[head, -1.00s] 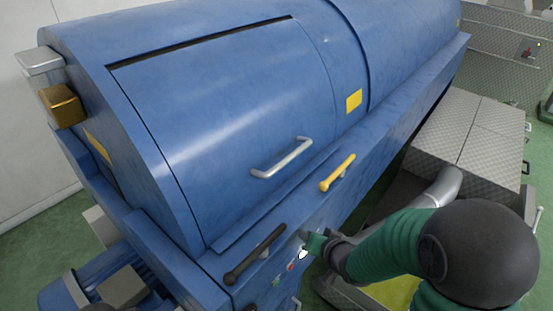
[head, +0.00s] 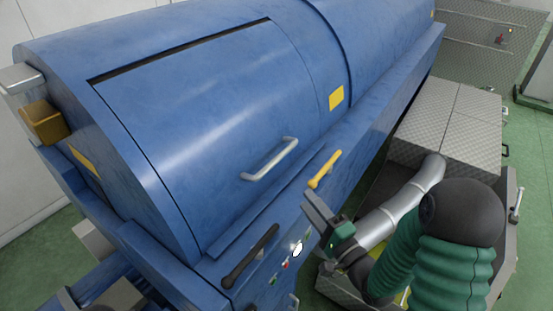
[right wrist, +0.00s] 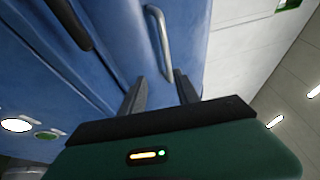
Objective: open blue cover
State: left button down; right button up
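The blue cover (head: 195,105) is a curved panel on the large blue machine in the head view. It lies down flush, with a dark slot along its top edge. Its silver bar handle (head: 270,159) is near its lower edge; this handle also shows in the right wrist view (right wrist: 161,42), beyond the fingers. My right gripper (head: 312,205) is beside the machine's front face, lower right of the handle and apart from it. In the right wrist view its two fingers (right wrist: 161,84) are spread with nothing between them. My left gripper is not in view.
A yellow handle (head: 324,169) and a black handle (head: 250,256) are on the machine's front ledge, with small buttons (head: 285,265) below. A silver pipe (head: 400,203) and metal checker-plate boxes (head: 450,125) stand at the right. Green floor (head: 530,150) is clear at far right.

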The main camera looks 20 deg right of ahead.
jog(key=b, duration=0.2)
send_near(279, 160)
jog(key=shift+t, duration=0.3)
jog(key=p+x, duration=0.1)
jog(key=x, duration=0.2)
jog(key=p+x, duration=0.1)
jog(key=x, duration=0.2)
jog(key=f+p+x, duration=0.1)
jog(key=x, duration=0.3)
jog(key=shift+w, duration=0.5)
jog(key=shift+w+d+m, duration=0.15)
jog(key=shift+m, duration=0.15)
jog(key=shift+c, duration=0.5)
jog(key=c, duration=0.7)
grip_shut()
